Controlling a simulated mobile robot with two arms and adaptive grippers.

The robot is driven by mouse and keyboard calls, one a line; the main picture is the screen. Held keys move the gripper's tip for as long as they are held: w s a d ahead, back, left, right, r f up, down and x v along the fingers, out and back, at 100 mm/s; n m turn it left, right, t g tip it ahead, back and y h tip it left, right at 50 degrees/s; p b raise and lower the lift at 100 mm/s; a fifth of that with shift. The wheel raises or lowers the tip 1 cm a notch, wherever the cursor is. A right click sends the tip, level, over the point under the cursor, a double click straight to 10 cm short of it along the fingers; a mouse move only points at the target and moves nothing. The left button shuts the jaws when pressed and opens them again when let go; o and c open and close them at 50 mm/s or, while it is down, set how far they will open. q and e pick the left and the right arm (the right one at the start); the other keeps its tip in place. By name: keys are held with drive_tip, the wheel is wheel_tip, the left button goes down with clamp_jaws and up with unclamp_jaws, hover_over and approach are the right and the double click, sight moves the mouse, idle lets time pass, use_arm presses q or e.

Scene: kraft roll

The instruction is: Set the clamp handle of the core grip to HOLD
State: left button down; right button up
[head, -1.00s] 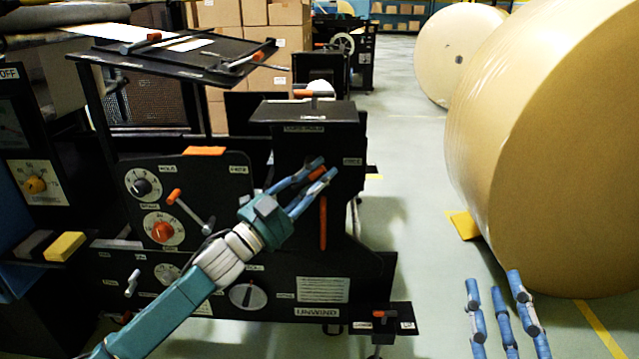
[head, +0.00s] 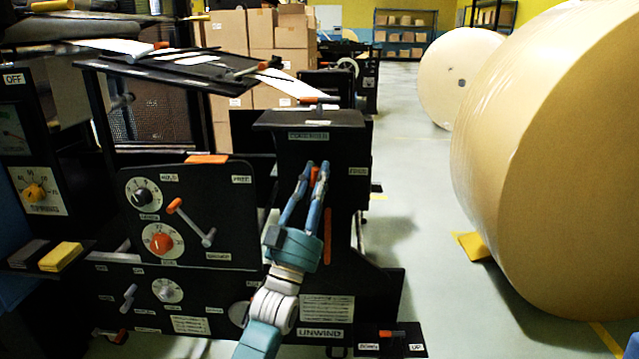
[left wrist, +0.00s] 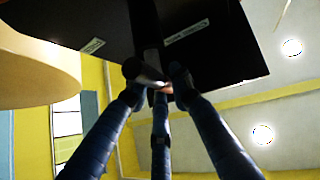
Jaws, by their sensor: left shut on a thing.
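An orange-tipped handle (head: 315,175) shows on the black post of the unwind machine, between the fingers of my left gripper (head: 317,168). I take it as the clamp handle. My left gripper is shut on it, pointing up along the post face. In the left wrist view, the blue fingers (left wrist: 157,90) close around a dark rod-like handle (left wrist: 140,72). A label (head: 308,136) sits above the handle and another label (head: 357,172) to its right; I cannot read either surely. The fingers hide part of the handle. My right gripper is out of view.
Left of the post, a black panel (head: 225,225) carries dials and an orange-tipped crank (head: 175,205). A red vertical strip (head: 327,235) is below the handle. A large kraft roll (head: 560,150) stands at right, with clear floor (head: 415,210) between.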

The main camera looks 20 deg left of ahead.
use_arm(q)
drive_tip(key=shift+f+n+y, duration=0.15)
drive_tip(key=shift+n+y, duration=1.95)
drive_tip(key=shift+n, duration=0.1)
drive_tip(key=shift+a, duration=0.1)
drive_tip(key=c, duration=1.5)
unclamp_jaws()
drive_tip(key=shift+s, duration=0.1)
drive_tip(key=v, duration=1.1)
drive_tip(key=shift+s+f, duration=0.15)
drive_tip(key=shift+f, duration=0.25)
